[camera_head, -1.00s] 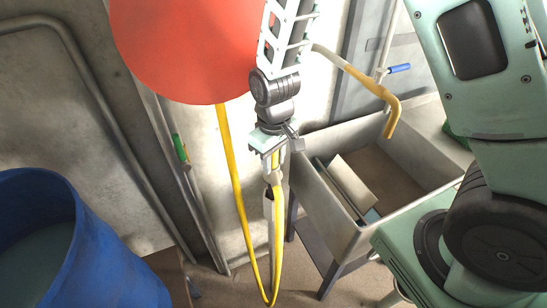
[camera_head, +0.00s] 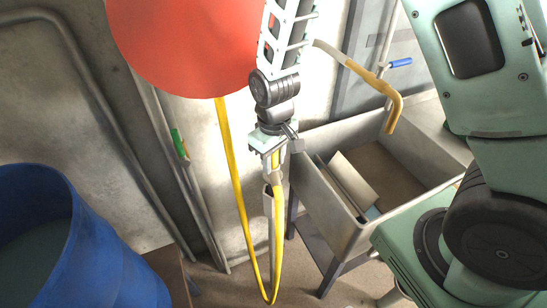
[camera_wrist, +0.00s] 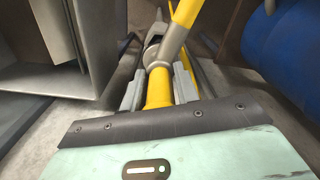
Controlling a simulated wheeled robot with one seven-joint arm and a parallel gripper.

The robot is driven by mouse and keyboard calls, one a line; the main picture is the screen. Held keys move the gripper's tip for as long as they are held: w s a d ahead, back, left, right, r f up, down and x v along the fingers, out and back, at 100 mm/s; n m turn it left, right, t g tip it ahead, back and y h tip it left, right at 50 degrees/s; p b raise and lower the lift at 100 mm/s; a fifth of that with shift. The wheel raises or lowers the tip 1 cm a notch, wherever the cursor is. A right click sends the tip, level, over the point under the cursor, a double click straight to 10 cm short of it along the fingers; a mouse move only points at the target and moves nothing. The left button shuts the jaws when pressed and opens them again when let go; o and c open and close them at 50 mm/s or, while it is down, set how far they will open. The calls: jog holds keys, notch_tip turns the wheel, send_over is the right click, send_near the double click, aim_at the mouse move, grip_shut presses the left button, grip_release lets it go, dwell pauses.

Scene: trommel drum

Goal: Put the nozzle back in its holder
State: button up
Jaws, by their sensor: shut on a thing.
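My gripper (camera_head: 270,152) points down in front of the wall, left of the sink. It is shut on the yellow nozzle (camera_wrist: 158,90), which sits between the two grey fingers in the wrist view. A grey collar and a longer yellow length lie beyond the fingers there. The yellow hose (camera_head: 238,190) hangs from behind the red disc, loops near the floor and rises toward my gripper. A narrow grey upright piece (camera_head: 268,225) shows beside the hose below my gripper; I cannot tell whether it is the holder. No holder is clearly recognisable.
A large red disc (camera_head: 185,45) hangs at upper left. A grey sink (camera_head: 335,205) with a board inside stands to the right, with a tap (camera_head: 388,98) above it. A blue barrel (camera_head: 105,260) stands at lower left. Pipes run along the wall.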

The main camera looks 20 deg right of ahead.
aim_at(273, 173)
jog(key=shift+f+b, duration=0.75)
jog(key=shift+f, duration=0.45)
jog(key=shift+f, duration=0.1)
jog(key=shift+f+b, duration=1.05)
jog(key=shift+f, duration=0.35)
jog(key=o, duration=1.2)
jog(key=shift+r, duration=0.1)
notch_tip(273, 173, up, 9)
jog(key=p, duration=0.7)
jog(key=shift+p, duration=0.3)
